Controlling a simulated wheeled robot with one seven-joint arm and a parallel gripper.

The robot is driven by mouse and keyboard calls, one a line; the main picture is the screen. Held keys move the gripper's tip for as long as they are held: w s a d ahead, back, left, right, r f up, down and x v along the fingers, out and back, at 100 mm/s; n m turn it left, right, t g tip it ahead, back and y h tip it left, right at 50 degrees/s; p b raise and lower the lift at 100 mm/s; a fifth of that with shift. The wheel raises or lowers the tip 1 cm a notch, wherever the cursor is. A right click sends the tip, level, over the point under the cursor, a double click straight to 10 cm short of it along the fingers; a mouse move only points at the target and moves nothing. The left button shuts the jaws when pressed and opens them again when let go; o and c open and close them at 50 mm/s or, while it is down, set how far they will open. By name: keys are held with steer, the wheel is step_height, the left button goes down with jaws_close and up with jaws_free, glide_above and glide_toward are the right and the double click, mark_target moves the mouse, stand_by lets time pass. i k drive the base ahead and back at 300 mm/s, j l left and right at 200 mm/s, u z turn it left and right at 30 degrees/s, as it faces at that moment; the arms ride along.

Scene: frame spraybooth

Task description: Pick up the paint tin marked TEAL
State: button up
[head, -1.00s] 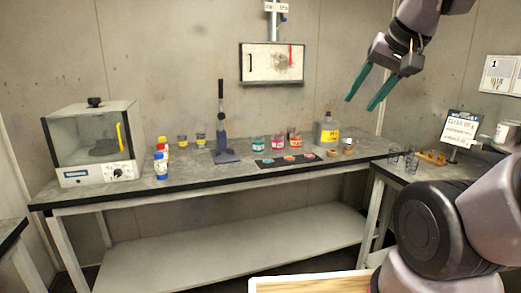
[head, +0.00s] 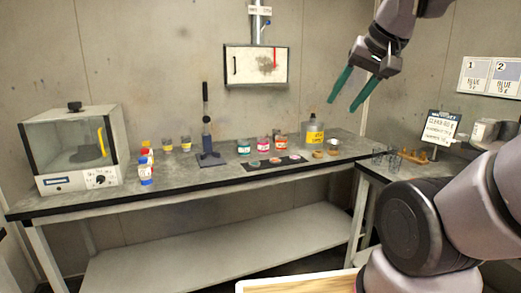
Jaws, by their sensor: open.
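A small tin with a teal band (head: 244,148) stands upright on the long bench, right of a dark blue press-like stand. Its lettering is too small to read. A pink-banded tin (head: 263,144) and a red-orange-banded tin (head: 280,142) stand in a row to its right. My gripper (head: 343,105) has two green fingers spread apart with nothing between them. It is raised in the air at the upper right, above the bench and well away from the teal-banded tin.
The dark blue stand (head: 207,135) rises just left of the tins. A dark strip with coloured discs (head: 265,164) lies in front of them. A yellow-labelled container (head: 315,134) stands to the right. A glass-fronted cabinet (head: 72,150) and small bottles (head: 146,170) are at the left.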

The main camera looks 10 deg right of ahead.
mark_target(243, 145)
steer(key=i+j+u, duration=0.15)
steer(key=i, duration=0.35)
steer(key=i+j+u, duration=0.15)
steer(key=i, duration=0.35)
steer(key=i+j+u, duration=0.15)
steer(key=i, duration=0.4)
